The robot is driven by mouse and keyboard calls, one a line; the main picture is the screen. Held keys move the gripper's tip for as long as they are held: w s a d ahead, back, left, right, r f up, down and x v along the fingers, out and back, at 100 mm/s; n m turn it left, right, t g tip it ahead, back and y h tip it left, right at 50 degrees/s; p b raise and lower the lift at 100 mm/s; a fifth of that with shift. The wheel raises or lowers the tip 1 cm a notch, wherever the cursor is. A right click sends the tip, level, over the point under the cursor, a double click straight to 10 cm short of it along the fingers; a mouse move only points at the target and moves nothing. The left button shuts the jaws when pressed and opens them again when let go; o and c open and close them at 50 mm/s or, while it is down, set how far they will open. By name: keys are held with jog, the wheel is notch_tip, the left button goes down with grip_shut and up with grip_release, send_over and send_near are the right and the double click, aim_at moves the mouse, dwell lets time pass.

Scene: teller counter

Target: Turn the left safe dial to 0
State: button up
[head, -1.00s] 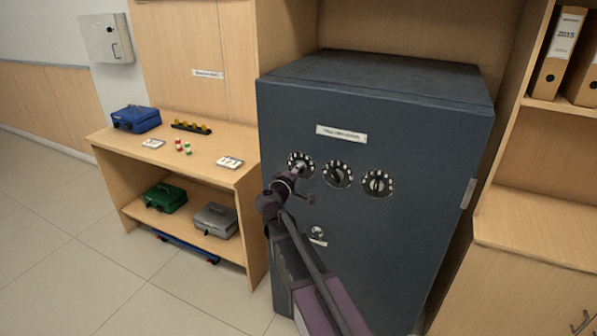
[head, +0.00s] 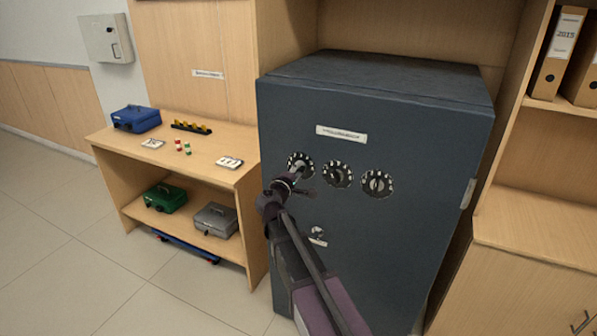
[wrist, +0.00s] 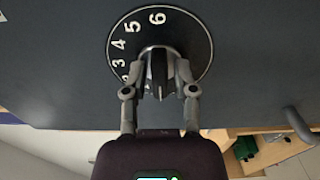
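The left safe dial (head: 300,161) is the leftmost in a row of three on the dark blue safe's front. It is black with white numbers and is partly covered by my gripper (head: 297,172) in the head view. In the wrist view, the dial (wrist: 199,25) shows 6 at the top and 5, 4 and 3 down its left side. Its knob (wrist: 158,68) stands between the two fingers of my gripper (wrist: 161,75), which look closed against its sides. The lower right of the dial face is hidden or shows no readable number, and I see no 0.
The middle dial (head: 337,174) and right dial (head: 378,183) are close to the right. A handle or lock (head: 318,233) sits below on the safe (head: 400,250). A wooden shelf (head: 205,170) with cash boxes stands left; open floor (head: 90,250) lies in front.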

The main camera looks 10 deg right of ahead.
dwell(0.4)
jog(key=v, duration=1.2)
jog(key=shift+d, duration=0.15)
jog(key=s+d+f+m+g+y+p, duration=0.2)
jog(key=s+d+f+m+g+p, duration=0.35)
jog(key=s+d+m+g, duration=0.3)
jog(key=s+a+f+m+g+y+p, duration=0.1)
jog(key=s+m+g+y+p, duration=0.1)
jog(key=s+g+y+p, duration=0.4)
jog(key=s+y, duration=0.2)
jog(key=s, duration=0.2)
jog(key=shift+y, duration=0.3)
